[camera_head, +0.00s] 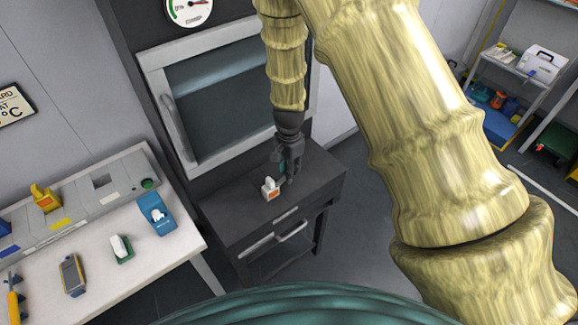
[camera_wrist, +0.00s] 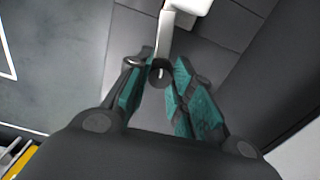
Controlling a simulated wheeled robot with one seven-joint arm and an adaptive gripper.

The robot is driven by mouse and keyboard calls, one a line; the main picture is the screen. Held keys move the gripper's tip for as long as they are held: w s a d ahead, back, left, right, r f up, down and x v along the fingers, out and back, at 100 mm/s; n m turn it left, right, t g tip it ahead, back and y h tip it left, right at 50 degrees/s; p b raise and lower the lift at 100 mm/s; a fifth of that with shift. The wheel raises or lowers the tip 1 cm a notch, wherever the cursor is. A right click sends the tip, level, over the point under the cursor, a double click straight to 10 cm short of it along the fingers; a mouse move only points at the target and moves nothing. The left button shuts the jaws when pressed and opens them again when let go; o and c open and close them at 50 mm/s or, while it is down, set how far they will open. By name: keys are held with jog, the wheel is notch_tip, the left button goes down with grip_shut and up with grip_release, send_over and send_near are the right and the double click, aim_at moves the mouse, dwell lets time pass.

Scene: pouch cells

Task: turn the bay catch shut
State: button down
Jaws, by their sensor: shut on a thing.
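The dark bench (camera_head: 310,180) stands below the windowed bay, with a small white-and-orange piece (camera_head: 270,188) on its top. My gripper (camera_head: 284,170) is down at the bench top, right beside that piece. In the wrist view my teal-padded fingers (camera_wrist: 160,70) are on either side of a small dark round part, which I take to be the bay catch (camera_wrist: 161,77). A pale bar (camera_wrist: 165,38) runs from it up to a white block (camera_wrist: 188,4). The fingers hide part of the catch, and I cannot tell which way it is turned.
The bay window (camera_head: 220,95) is behind my gripper, with a dial (camera_head: 189,8) above. A white table (camera_head: 80,285) at left holds a blue holder (camera_head: 157,215), a green holder (camera_head: 122,248) and a yellow-edged meter (camera_head: 72,273). Shelves (camera_head: 530,70) stand at right.

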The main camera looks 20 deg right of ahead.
jog(key=shift+m, duration=1.1)
jog(key=c, duration=1.2)
grip_release()
jog(key=shift+r, duration=0.1)
notch_tip(320, 180, up, 12)
